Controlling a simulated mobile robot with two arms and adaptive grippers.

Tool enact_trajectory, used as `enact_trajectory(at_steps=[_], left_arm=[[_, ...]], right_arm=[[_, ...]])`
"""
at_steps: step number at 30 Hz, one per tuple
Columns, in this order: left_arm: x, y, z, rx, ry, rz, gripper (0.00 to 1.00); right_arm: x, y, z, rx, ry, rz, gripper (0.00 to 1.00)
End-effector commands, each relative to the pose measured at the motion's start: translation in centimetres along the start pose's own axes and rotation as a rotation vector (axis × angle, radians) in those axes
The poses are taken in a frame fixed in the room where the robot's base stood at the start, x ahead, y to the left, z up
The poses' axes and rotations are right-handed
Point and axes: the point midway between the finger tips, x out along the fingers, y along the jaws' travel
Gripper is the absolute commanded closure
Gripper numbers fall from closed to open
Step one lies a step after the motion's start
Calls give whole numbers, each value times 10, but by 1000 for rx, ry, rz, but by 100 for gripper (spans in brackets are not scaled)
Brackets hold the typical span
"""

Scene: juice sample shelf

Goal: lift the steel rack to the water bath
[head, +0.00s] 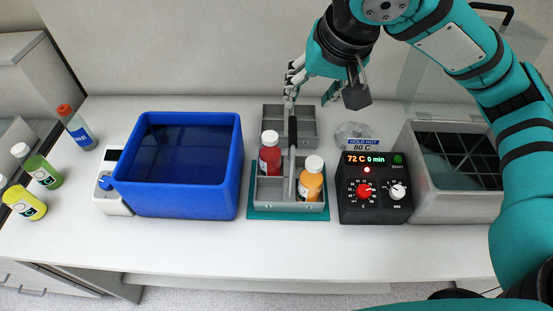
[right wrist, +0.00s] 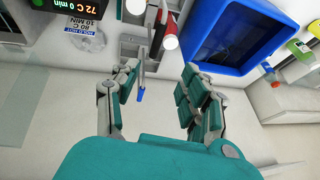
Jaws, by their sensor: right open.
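The steel rack (head: 272,194) is a grey divided carrier with a tall central handle (head: 293,130) that has a black grip. It stands on a teal mat (head: 324,216) and holds a red bottle (head: 269,158) and an orange bottle (head: 310,180), both with white caps. The water bath (head: 450,208) is a grey tank with dark contents at the right, beside a black control box (head: 374,205) reading 72 C, 0 min. My right gripper (head: 312,88) is open and empty, above and behind the rack handle. Its spread fingers also show in the right wrist view (right wrist: 160,92).
A second grey divided tray (head: 307,112) lies behind the rack. A blue tub (head: 240,180) stands to the left, with a white device (head: 112,198) beside it. Several bottles stand or lie at the far left. The counter front (head: 240,255) is clear.

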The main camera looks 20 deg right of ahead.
Motion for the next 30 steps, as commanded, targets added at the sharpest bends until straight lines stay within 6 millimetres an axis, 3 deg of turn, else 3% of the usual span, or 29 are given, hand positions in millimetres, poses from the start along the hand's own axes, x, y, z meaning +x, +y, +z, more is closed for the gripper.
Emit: enact_trajectory(at_steps=[3,5,12,16,24,27,30], left_arm=[[-1,-7,-24,1,33,-8,60],[-3,-6,-22,1,31,-7,60],[-15,9,41,-1,-66,11,60],[-22,14,55,-1,-86,18,60],[-22,6,0,-1,-2,7,60],[-27,4,-8,-1,7,5,60],[-36,4,-3,-2,-3,6,60]], right_arm=[[4,2,-1,12,0,8,55],[14,2,-1,12,-3,9,55],[65,2,-1,13,-3,9,55],[92,2,-1,11,-2,7,55],[119,2,-2,9,3,5,55],[126,2,-3,9,0,6,55],[140,2,-4,9,0,7,55]])
